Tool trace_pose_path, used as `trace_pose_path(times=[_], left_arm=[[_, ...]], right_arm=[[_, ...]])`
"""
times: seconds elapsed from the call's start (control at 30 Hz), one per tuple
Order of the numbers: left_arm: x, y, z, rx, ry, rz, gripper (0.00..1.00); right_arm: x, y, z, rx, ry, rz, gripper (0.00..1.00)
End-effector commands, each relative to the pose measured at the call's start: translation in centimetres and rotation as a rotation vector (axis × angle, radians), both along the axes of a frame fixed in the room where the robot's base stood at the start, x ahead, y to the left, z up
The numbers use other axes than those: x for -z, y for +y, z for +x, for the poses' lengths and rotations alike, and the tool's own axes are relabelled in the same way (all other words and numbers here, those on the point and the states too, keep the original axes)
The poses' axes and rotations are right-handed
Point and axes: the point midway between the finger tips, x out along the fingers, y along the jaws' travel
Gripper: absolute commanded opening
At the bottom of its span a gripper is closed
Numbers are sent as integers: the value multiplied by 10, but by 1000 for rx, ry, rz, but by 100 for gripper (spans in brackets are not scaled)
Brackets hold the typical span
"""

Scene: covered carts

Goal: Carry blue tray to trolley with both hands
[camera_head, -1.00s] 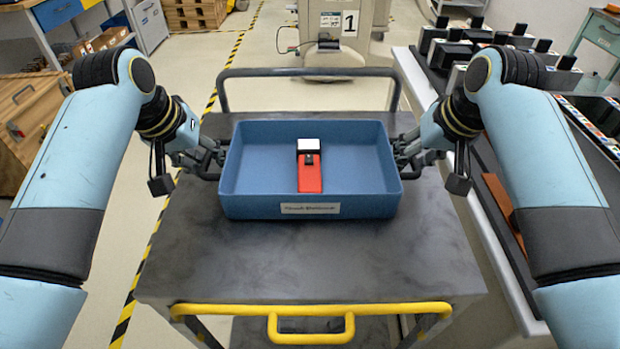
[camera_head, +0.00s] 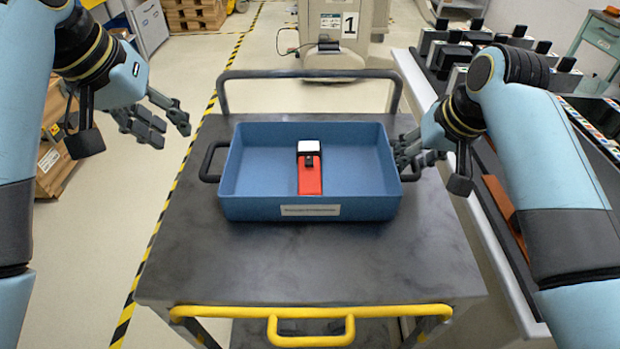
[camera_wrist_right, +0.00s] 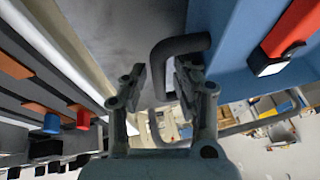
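The blue tray (camera_head: 250,208) rests level on the dark top of the trolley (camera_head: 310,265). A red object with a white end (camera_head: 310,178) lies inside it. Its black left handle (camera_head: 208,163) is free. My left gripper (camera_head: 165,118) is open and empty, up and to the left of the tray, apart from it. My right gripper (camera_head: 412,150) is at the tray's right side by the right handle. In the right wrist view its fingers (camera_wrist_right: 160,80) are spread, with the dark handle (camera_wrist_right: 180,45) at the gap between them; contact is unclear.
The trolley has a yellow front handle (camera_head: 310,312) and a dark rear rail (camera_head: 310,73). A bench with several black-topped items (camera_head: 480,40) stands close on the right. Wooden crates (camera_head: 52,165) stand at the left. Yellow-black floor tape runs along the trolley's left side.

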Motion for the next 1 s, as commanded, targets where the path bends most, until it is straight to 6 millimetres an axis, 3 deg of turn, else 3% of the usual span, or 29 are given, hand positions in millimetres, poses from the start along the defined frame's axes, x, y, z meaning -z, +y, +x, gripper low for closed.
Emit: trace_pose_path(times=[0.5,0.7,1.0], left_arm=[[0,0,0,0,-1,0,30],[0,0,0,0,-1,0,30],[0,0,0,0,0,0,30]], right_arm=[[-91,-19,-37,1,-2,-1,29],[-103,-21,-43,0,1,0,29],[-104,-21,-43,0,1,0,29]])
